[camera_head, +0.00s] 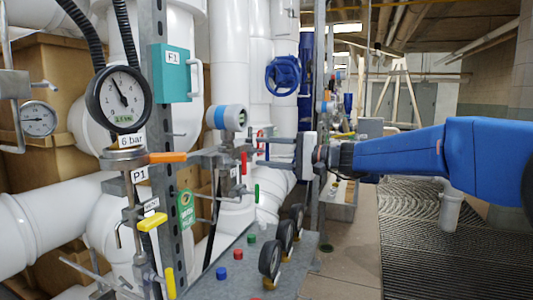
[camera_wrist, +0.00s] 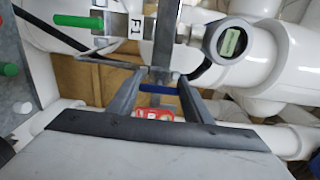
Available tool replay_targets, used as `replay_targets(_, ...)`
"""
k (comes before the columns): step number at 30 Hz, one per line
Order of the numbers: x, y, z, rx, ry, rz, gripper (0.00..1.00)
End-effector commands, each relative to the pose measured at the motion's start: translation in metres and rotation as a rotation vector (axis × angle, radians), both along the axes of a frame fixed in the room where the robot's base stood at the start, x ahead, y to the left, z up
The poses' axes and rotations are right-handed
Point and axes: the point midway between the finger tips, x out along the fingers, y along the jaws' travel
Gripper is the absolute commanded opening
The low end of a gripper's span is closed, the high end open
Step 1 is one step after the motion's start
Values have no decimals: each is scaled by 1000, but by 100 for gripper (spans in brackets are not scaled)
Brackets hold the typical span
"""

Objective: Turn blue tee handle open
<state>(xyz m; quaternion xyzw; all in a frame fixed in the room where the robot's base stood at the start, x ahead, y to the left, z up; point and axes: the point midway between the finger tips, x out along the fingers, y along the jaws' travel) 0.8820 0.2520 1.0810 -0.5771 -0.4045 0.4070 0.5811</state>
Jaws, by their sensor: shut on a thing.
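The blue tee handle (camera_wrist: 158,88) shows in the wrist view as a short blue bar between my fingertips, below a grey metal post. My gripper (camera_wrist: 160,84) is shut on it, with one finger at each side. In the head view my gripper (camera_head: 262,151) reaches left from its pale body, with its fingers among the small valves behind the gauge post. The blue handle cannot be clearly made out there. How far it is turned I cannot tell.
A round gauge (camera_head: 121,99) and an orange lever (camera_head: 168,157) stand at left. A blue handwheel (camera_head: 283,75) is on the pipes behind. A green handle (camera_wrist: 78,20) is near my gripper.

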Motion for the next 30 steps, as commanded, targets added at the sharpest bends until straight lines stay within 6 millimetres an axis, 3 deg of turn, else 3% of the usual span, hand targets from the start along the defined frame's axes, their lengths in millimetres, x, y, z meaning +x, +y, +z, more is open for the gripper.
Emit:
replay_targets(16, 0, 0, -2, -10, -20, 1, 23)
replay_targets(17, 0, 0, -2, -10, -19, 1, 52)
replay_targets(18, 0, 0, -2, -10, -19, 1, 62)
replay_targets(30, -1, -4, -1, -8, -20, -1, 64)
